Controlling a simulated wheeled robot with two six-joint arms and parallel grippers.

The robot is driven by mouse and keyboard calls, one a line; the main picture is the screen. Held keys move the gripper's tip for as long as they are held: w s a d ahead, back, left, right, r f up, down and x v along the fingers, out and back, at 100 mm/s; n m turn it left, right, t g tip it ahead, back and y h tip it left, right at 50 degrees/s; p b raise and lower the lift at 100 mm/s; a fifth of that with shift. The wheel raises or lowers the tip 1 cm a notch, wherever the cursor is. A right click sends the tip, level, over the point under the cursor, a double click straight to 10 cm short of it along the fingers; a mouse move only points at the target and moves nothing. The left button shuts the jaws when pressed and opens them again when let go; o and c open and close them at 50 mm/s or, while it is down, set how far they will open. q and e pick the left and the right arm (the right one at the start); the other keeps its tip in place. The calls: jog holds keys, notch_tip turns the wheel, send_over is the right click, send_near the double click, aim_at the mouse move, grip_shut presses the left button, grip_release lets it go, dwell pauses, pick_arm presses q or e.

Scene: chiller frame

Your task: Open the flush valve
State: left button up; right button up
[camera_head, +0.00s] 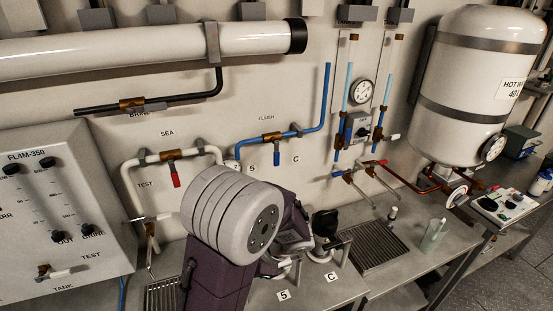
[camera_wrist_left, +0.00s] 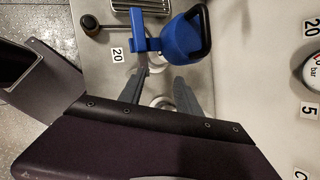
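The flush valve (camera_head: 271,137) is a brass body on the blue pipe below the FLUSH label on the back wall. Its short blue lever (camera_head: 277,156) hangs down, across the pipe. My left arm stands in front of the wall, below and left of the valve. My left gripper (camera_head: 300,246) is partly hidden by the arm, low over the bench and apart from the valve. In the left wrist view its two grey fingers (camera_wrist_left: 163,96) are spread with a gap between them. The valve is not in that view. My right gripper is not in view.
A blue part with a black handle (camera_wrist_left: 188,40) stands just beyond the left fingers. The SEA pipe's red lever (camera_head: 175,180) hangs left of the flush valve. A pressure gauge (camera_head: 361,91) and thin blue pipes are to the right. A drain grate (camera_head: 376,244) lies on the bench.

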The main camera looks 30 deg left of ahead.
pick_arm(q)
jog(key=w+a+r+m+y, duration=0.3)
jog(key=w, duration=0.1)
jog(key=m+t+y+p, duration=0.1)
jog(key=m+t+y, duration=0.3)
jog(key=m+t, duration=0.75)
send_near(277, 160)
jog(key=x, duration=0.3)
jog(key=p+x, duration=0.2)
jog(key=x, duration=0.6)
jog(key=shift+p, duration=0.4)
jog(key=shift+f, duration=0.1)
grip_shut()
